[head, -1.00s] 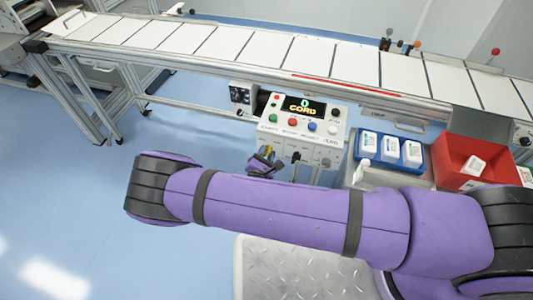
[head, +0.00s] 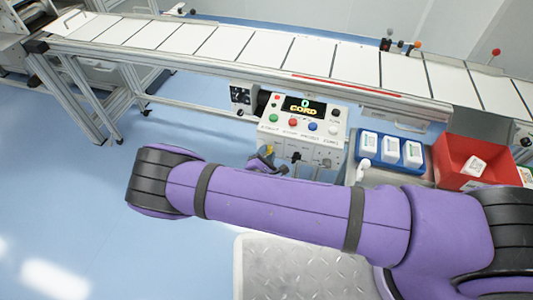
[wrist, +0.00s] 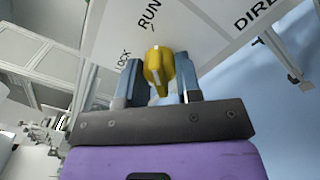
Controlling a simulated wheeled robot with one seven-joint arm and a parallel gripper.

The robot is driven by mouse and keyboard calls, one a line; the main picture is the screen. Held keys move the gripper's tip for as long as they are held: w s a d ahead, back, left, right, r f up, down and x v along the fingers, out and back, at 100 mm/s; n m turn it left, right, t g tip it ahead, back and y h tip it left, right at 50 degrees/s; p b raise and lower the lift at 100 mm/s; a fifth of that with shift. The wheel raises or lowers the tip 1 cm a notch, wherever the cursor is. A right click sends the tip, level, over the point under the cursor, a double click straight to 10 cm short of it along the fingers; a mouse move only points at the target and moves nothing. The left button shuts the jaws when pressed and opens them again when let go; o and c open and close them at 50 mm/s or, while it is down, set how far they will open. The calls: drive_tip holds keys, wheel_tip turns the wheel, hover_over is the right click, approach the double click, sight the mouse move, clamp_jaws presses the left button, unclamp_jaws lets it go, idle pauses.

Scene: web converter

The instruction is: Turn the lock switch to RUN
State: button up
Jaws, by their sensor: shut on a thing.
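In the wrist view the yellow lock switch knob (wrist: 158,68) sits on a white panel (wrist: 200,30) printed LOCK, RUN and DIRE..., the last cut off. LOCK is to the knob's upper left, and RUN is above it. My gripper (wrist: 158,82) has its two blue-grey fingers on either side of the knob and is shut on it. The knob's tip leans up; I cannot tell exactly which label it marks. In the head view my gripper (head: 267,163) is at the control box's (head: 334,141) lower left, partly hidden behind my arm. A bit of yellow shows there.
The control box has coloured buttons and a screen (head: 303,108) reading "0 CORD". The conveyor (head: 265,47) runs behind it. A blue tray (head: 373,152) with white packs and a red bin (head: 458,153) stand to the right. Floor is clear at left.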

drive_tip(key=o, duration=0.9)
drive_tip(key=v, duration=1)
drive_tip(key=shift+s, duration=0.4)
drive_tip(key=shift+a, duration=0.15)
